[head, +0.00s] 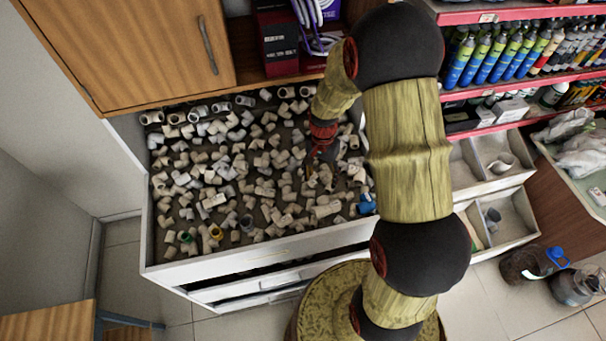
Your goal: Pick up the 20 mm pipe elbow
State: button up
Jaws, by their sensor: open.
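Many white and cream pipe fittings lie spread over the dark bottom of an open white drawer (205,265) in the head view. Several look like elbows, such as an elbow (217,199) left of the middle. Sizes cannot be read, so I cannot tell which one is the 20 mm pipe elbow. My gripper (312,182) is open and points down among the fittings at the drawer's right middle. The fittings right under my gripper and behind my arm are partly hidden. I cannot tell whether the fingertips touch any of them.
A wooden cabinet (140,45) overhangs the drawer's back left. Red-edged shelves with bottles (490,55) stand at the right, above white bins (497,205). A dark box (277,42) stands behind the drawer. Jugs (530,262) sit on the floor at the right.

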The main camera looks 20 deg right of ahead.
jog(key=m+t, duration=0.1)
jog(key=m, duration=0.1)
send_over(313, 178)
jog(key=shift+s+d+r, duration=0.1)
jog(key=shift+s, duration=0.3)
jog(key=shift+w+d+m, duration=0.1)
jog(key=shift+m, duration=0.6)
jog(key=shift+w+a+f+p, duration=0.15)
jog(key=shift+f+p, duration=0.05)
jog(key=shift+f, duration=1.75)
jog(key=shift+w+a+f+p, duration=0.1)
jog(key=shift+a+f+p, duration=0.05)
jog(key=shift+f, duration=1.75)
jog(key=shift+c, duration=0.7)
jog(key=c, duration=0.7)
jog(key=shift+c, duration=0.3)
